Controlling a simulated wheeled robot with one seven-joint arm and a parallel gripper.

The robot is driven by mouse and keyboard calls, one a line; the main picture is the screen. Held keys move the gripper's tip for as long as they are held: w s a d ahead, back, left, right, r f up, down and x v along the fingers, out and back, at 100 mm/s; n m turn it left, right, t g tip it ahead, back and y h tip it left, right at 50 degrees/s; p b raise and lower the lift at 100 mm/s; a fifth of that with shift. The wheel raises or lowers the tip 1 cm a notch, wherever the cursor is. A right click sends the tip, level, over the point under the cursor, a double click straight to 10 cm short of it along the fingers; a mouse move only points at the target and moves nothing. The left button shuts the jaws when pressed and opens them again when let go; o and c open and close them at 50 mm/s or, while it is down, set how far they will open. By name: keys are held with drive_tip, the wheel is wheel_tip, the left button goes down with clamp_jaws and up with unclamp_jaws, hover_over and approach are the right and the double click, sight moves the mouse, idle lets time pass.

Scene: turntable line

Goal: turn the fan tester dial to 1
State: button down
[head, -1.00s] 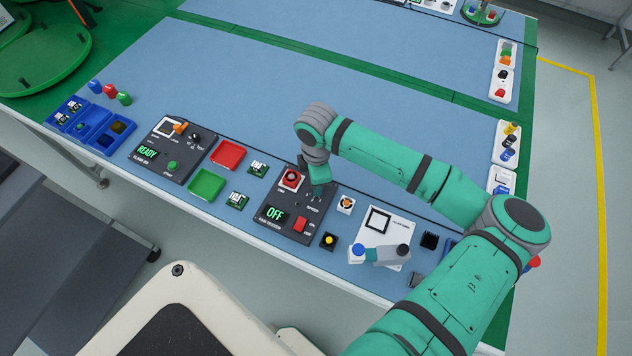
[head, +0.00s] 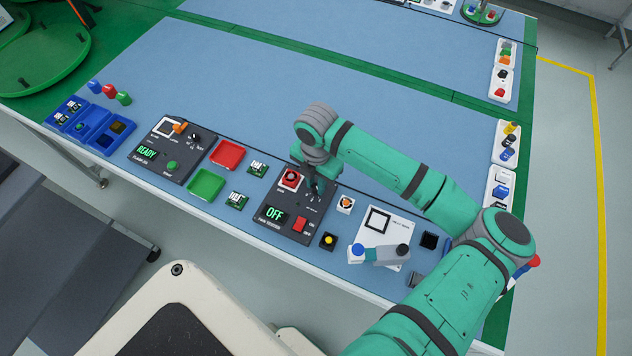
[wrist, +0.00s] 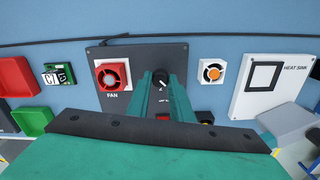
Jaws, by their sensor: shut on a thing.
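The fan tester (head: 296,207) is a dark panel at the front edge of the blue bench, with a green "OFF" display (head: 275,214), a red switch (head: 300,224) and a red-framed fan (head: 291,178). In the wrist view its black dial (wrist: 160,77) with a white pointer mark sits right of the fan (wrist: 112,75). My gripper (wrist: 161,84) is shut on the dial, one finger on each side. My gripper (head: 315,187) covers the dial in the head view. The dial's number marks are too small or hidden to read.
A flash tester panel (head: 190,160) reading "READY", a red tray (head: 228,153) and a green tray (head: 206,184) stand to the left. A small orange-centred part (head: 345,204), a yellow button (head: 328,241) and a white heat sink plate (head: 395,230) lie to the right.

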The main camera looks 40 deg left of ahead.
sight(315, 187)
drive_tip(key=shift+n, duration=0.3)
drive_tip(key=c, duration=1.6)
unclamp_jaws()
drive_tip(key=shift+o, duration=0.2)
drive_tip(key=shift+r, duration=0.1)
wheel_tip(315, 187, up, 11)
drive_tip(key=shift+f, duration=0.2)
drive_tip(key=shift+s, duration=0.1)
